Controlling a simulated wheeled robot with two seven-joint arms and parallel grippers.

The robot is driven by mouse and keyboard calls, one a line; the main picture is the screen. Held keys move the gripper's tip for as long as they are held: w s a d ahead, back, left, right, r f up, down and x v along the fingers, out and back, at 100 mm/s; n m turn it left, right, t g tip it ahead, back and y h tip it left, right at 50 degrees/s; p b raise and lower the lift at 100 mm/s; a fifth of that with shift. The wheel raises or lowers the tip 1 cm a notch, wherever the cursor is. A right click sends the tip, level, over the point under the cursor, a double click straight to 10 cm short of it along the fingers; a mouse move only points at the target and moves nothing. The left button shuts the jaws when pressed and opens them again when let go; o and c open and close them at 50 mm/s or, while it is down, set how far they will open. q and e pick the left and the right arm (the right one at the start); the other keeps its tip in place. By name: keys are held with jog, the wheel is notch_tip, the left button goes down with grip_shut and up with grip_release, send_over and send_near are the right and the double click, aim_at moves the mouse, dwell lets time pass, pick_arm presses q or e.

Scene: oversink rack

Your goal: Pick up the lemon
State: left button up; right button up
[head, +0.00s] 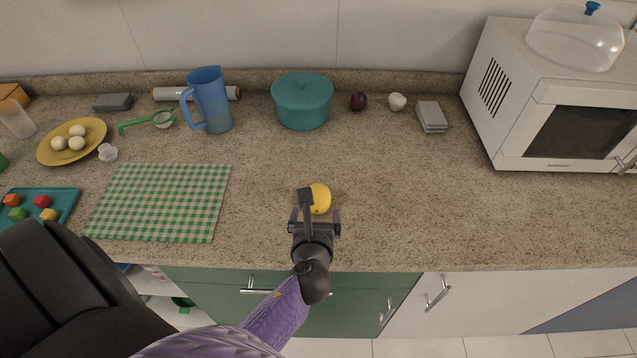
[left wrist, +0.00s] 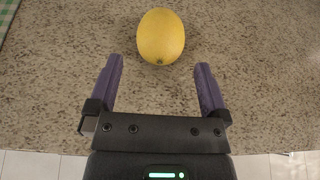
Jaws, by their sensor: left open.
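The yellow lemon (head: 321,199) lies on the speckled stone counter near its front edge. In the left wrist view the whole lemon (left wrist: 161,37) shows, just beyond the fingertips and roughly midway between them. My left gripper (head: 314,216) is at the counter's front edge, close behind the lemon, and partly covers it in the head view. In the left wrist view its two purple fingers (left wrist: 160,68) are spread wide with nothing between them. My right gripper is not in view.
A green checkered cloth (head: 160,203) lies left of the lemon. A teal pot (head: 302,101), a blue pitcher (head: 209,101), a red onion (head: 359,101) and a garlic bulb (head: 397,102) stand behind. A white microwave (head: 490,95) is at right. The counter around the lemon is clear.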

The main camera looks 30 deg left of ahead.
aim_at(318, 198)
pick_arm(q)
jog(key=b+x, duration=0.1)
jog(key=x, duration=0.1)
jog(key=b+x, duration=0.1)
jog(key=x, duration=0.2)
jog(key=b+x, duration=0.1)
jog(key=x, duration=0.1)
jog(key=shift+f, duration=0.35)
jog(key=shift+w, duration=0.25)
jog(key=shift+r, duration=0.1)
jog(key=c, duration=1.1)
jog(key=shift+r, duration=0.1)
